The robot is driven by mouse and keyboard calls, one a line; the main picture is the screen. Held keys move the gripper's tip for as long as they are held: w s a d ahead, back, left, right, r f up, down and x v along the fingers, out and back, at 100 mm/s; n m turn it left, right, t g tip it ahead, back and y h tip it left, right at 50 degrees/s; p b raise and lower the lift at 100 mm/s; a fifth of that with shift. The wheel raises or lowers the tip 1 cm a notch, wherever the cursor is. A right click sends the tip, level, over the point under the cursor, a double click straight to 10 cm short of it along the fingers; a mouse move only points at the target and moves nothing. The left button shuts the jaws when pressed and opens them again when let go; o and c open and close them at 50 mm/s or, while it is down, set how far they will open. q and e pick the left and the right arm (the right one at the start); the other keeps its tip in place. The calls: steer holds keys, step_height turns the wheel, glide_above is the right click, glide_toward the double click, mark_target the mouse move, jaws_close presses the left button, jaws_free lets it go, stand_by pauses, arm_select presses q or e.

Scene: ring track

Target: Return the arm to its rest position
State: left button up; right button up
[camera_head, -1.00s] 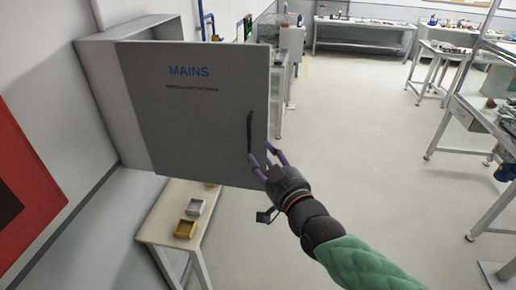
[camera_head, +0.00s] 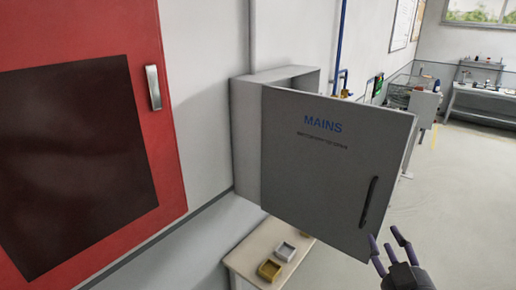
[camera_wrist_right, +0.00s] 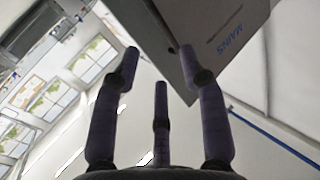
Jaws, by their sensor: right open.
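My right gripper (camera_head: 386,250) is at the lower right of the head view, just right of and below the black handle (camera_head: 369,202) of the grey MAINS cabinet door (camera_head: 325,160). Its fingers are spread and hold nothing. In the right wrist view the fingers of my right gripper (camera_wrist_right: 158,70) are apart, with the door (camera_wrist_right: 215,50) beyond them at the top. The door stands swung open from the cabinet box (camera_head: 247,140) on the wall. The gripper appears apart from the handle. My left gripper is not in view.
A red wall cabinet (camera_head: 172,150) with a dark panel and a metal handle fills the left. Open floor (camera_head: 460,200) lies to the right.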

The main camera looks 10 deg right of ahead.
steer(key=w+a+f+g+y, duration=0.2)
steer(key=w+f, duration=0.3)
steer(key=f, duration=0.3)
steer(key=w+a+f+g+y, duration=0.2)
steer(key=w+f, duration=0.3)
steer(key=f, duration=0.4)
steer(key=w+a+f+g+y, duration=0.1)
steer(key=a+f+g, duration=0.15)
steer(key=f, duration=0.55)
steer(key=w+a+f+g+y, duration=0.2)
steer(key=a+f, duration=0.1)
steer(key=f, duration=0.4)
steer(key=s+a+f+g+y, duration=0.1)
steer(key=s+a+f+g, duration=0.1)
steer(key=s+a+f, duration=0.3)
steer(key=s+a+f+g+b, duration=0.1)
steer(key=s+a+f+g, duration=0.2)
steer(key=f, duration=1)
steer(key=s+a+f+n+g+y, duration=0.1)
steer(key=s+a+f+g, duration=0.2)
steer(key=s+a+f, duration=0.4)
step_height(320, 180, down, 3)
steer(key=shift+s+a+y, duration=0.25)
steer(key=shift+a+y, duration=0.05)
steer(key=shift+a, duration=0.15)
steer(key=shift+d, duration=0.1)
